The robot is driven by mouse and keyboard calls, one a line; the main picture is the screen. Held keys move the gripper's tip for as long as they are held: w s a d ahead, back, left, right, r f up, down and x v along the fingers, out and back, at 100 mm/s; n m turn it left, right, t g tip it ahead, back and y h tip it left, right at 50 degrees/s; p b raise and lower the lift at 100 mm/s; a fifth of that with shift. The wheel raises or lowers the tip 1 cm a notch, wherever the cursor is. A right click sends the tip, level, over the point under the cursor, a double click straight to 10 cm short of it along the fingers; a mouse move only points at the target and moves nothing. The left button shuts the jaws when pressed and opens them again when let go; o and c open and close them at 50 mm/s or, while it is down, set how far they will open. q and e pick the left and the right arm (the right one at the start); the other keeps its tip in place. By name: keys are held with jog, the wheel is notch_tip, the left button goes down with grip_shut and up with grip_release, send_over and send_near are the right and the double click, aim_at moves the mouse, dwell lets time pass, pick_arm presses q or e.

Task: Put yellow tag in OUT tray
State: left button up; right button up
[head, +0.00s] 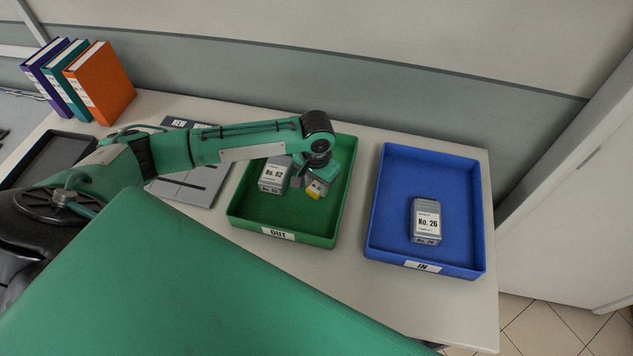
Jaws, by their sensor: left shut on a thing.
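The green OUT tray (318,225) stands in the middle of the table, with its OUT label on the front wall. My left gripper (313,184) points down over the tray and is shut on a small yellow tag (315,190). Part of the tag is hidden by the gripper. Whether the tag touches the tray floor I cannot tell. A grey block labelled No. 62 (275,173) is in the tray, just left of the gripper. My right gripper is not in view.
A blue IN tray (385,215) to the right holds a grey No. 26 block (427,219). A grey board (205,185) lies left of the OUT tray. A black tray (45,160) and several binders (100,85) are further left.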

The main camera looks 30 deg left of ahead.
aim_at(317, 187)
pick_arm(q)
jog(key=o, duration=0.9)
jog(key=shift+f, duration=0.1)
jog(key=shift+c, duration=0.2)
jog(key=shift+o, duration=0.5)
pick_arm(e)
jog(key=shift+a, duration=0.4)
pick_arm(q)
notch_tip(317, 187, up, 12)
jog(key=b, duration=0.3)
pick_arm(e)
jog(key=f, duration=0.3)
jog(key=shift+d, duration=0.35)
pick_arm(q)
jog(key=shift+r, duration=0.2)
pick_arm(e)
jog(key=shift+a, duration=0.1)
